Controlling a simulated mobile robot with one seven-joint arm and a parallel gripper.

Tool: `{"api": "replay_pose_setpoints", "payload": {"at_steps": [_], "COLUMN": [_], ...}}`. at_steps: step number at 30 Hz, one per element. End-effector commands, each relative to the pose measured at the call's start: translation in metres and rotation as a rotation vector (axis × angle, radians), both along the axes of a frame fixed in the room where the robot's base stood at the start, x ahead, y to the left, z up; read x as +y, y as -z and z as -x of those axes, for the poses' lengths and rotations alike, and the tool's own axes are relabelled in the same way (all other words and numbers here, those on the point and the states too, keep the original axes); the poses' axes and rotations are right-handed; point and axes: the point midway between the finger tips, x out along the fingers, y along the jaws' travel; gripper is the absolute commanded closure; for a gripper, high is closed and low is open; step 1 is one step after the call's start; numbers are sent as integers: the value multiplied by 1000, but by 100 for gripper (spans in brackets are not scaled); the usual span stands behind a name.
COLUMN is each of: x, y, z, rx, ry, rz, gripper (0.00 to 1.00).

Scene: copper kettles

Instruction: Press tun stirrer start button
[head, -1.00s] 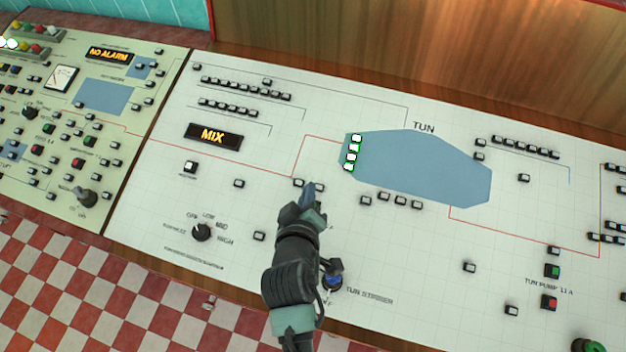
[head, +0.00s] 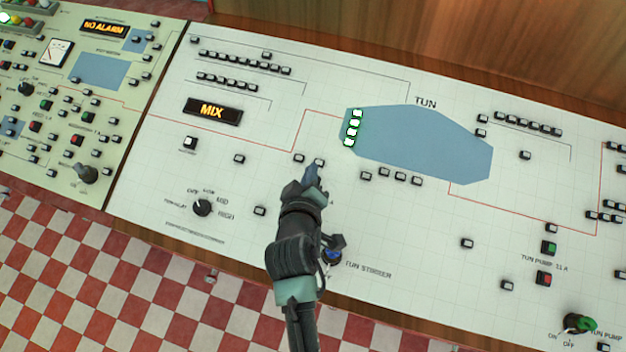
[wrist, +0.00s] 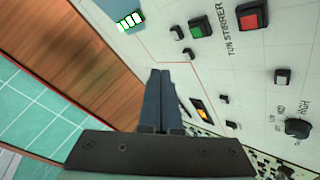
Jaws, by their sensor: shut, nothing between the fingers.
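My gripper (head: 312,174) is shut and empty, over the white panel with its fingertips near two small black-rimmed buttons left of the blue tun shape. In the wrist view its closed fingers (wrist: 160,85) point toward the panel. There, the green button (wrist: 200,27) and red button (wrist: 253,14) stand beside the "TUN STIRRER" lettering, right of the fingers and apart from them. The green and red stirrer buttons do not show there; my arm covers that area.
The tun shape (head: 420,145) has lit green indicators at its left end. A wooden wall (head: 420,50) rises behind.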

Motion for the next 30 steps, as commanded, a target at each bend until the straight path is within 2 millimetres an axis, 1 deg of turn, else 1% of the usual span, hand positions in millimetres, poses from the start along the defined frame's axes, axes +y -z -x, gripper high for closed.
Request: {"api": "replay_pose_setpoints", "payload": {"at_steps": [1,3,9,12,17,30], "x": [0,-1,-3,-4,-5,-4], "y": [13,23,51,60,67,67], "z": [-1,-3,-9,-11,-13,-13], "rx": [0,-1,-1,-2,-1,-1], "ry": [0,-1,0,0,1,1], "rz": [0,0,-1,-1,0,0], "gripper": [100,100,100,100,100,100]}}
